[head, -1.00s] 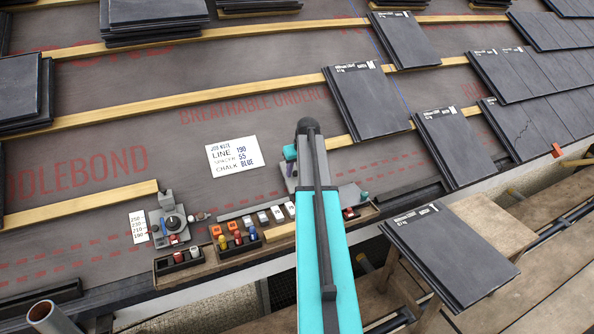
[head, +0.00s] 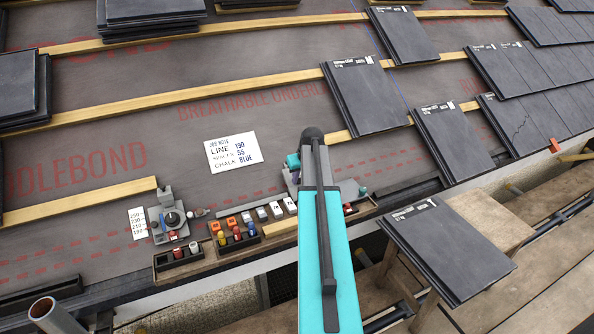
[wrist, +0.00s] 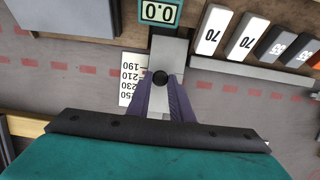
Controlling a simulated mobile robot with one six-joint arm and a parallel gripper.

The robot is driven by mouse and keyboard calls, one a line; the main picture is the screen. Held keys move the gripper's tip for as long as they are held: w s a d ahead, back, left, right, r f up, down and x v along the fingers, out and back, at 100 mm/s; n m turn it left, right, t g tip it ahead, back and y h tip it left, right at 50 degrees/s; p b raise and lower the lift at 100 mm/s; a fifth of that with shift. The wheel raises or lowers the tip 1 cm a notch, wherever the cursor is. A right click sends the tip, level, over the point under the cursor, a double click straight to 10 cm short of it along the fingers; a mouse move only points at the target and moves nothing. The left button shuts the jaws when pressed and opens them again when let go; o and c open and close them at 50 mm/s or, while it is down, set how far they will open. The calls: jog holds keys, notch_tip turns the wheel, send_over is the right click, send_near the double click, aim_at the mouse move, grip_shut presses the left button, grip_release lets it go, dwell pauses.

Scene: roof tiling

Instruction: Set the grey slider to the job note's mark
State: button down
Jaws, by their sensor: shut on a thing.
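The job note (head: 231,152) lies on the underlay and reads line 190, spacer 55, chalk blue. The knob is level with about the 210 figure; the exact reading is not clear. My gripper (wrist: 160,84) is shut on the knob, with its purple fingers at either side. In the head view my arm hides the gripper and slider.
A display (wrist: 160,12) reading 0.0 is just beyond the slider. Spacer blocks marked 70 (wrist: 212,30) and 55 stand beside it. Another scale card (head: 138,222) and a knobbed device (head: 171,217) sit at left. Slates (head: 447,247) lie to the right of my arm.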

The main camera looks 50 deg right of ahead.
jog(key=shift+s+a+f, duration=0.15)
jog(key=shift+s+f, duration=0.25)
jog(key=shift+s, duration=0.1)
jog(key=c, duration=1.6)
grip_release()
jog(key=shift+r, duration=0.1)
jog(key=shift+a+r, duration=0.1)
jog(key=shift+r, duration=0.25)
jog(key=p+v, duration=0.1)
jog(key=v, duration=1.2)
jog(key=shift+s+p, duration=0.1)
jog(key=shift+p, duration=0.2)
